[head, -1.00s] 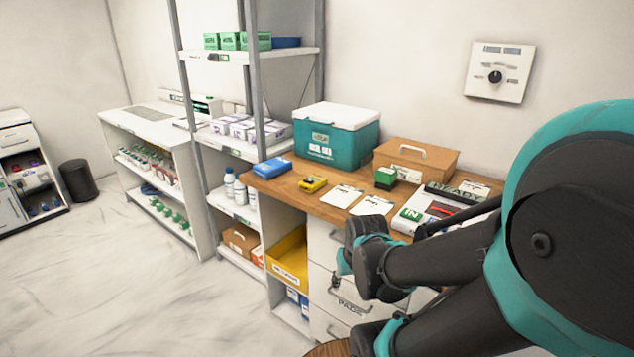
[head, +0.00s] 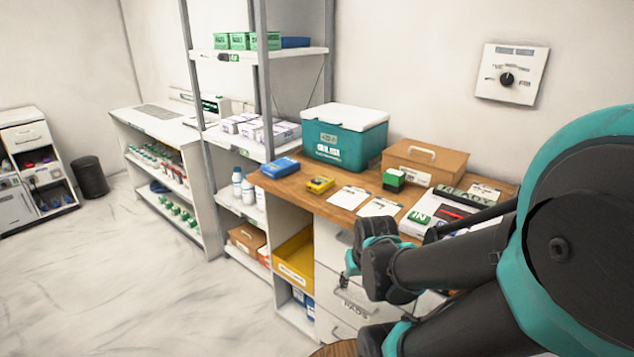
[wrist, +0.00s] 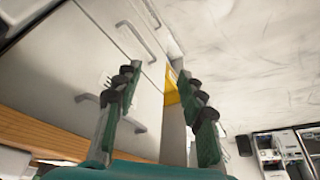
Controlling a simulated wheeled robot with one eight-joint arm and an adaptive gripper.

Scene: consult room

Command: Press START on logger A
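No label reading logger A can be made out in either view. A small yellow device (head: 319,184) with a dark face lies on the wooden desk top (head: 335,205) in the head view; its markings are too small to read. A blue case (head: 280,168) lies to its left, near the desk's end. My gripper shows in the wrist view (wrist: 160,88), its two green and black fingers spread apart with nothing between them. It is in front of the white drawers (wrist: 105,45), away from the desk-top items. In the head view my arm hides part of the desk front.
A teal cooler (head: 345,142), a brown box (head: 425,162), a green stamp-like block (head: 394,179) and white sheets (head: 348,197) are on the desk. A wall panel with a dial (head: 511,73) hangs above. Shelves (head: 228,140) stand left.

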